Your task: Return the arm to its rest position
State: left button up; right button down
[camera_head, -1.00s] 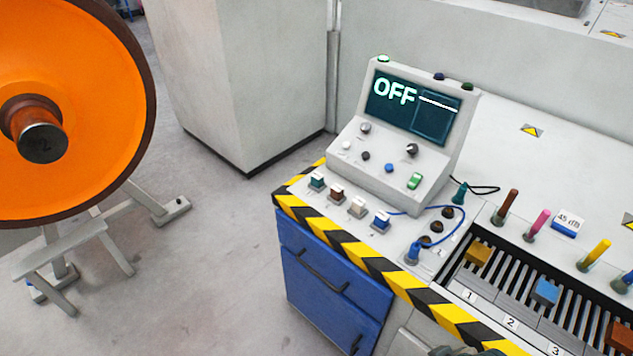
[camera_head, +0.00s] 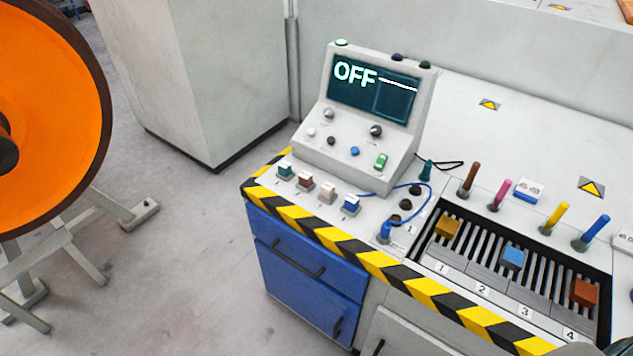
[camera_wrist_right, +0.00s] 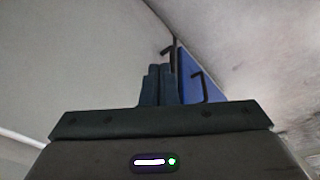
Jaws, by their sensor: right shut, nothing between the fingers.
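My right gripper (camera_wrist_right: 158,84) shows in the right wrist view with its two dark fingers together and nothing between them. Beyond it in that view is the blue cabinet front (camera_wrist_right: 203,80) with black handles; the fingers look clear of it. In the head view only a dark piece, likely part of my right arm, shows at the bottom right corner. My left gripper is not in view.
A console (camera_head: 362,120) reading OFF stands on the workbench, whose edge (camera_head: 345,249) is striped yellow and black. A slotted tray with coloured blocks and several coloured pegs are at right. An orange wheel (camera_head: 50,110) stands at left. Grey floor (camera_head: 180,260) between is clear.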

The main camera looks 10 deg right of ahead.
jog(key=s+d+f+g, duration=0.1)
jog(key=s+f, duration=1.7)
jog(key=f, duration=0.1)
jog(key=shift+s+f, duration=0.2)
jog(key=shift+s, duration=0.15)
jog(key=shift+d, duration=0.1)
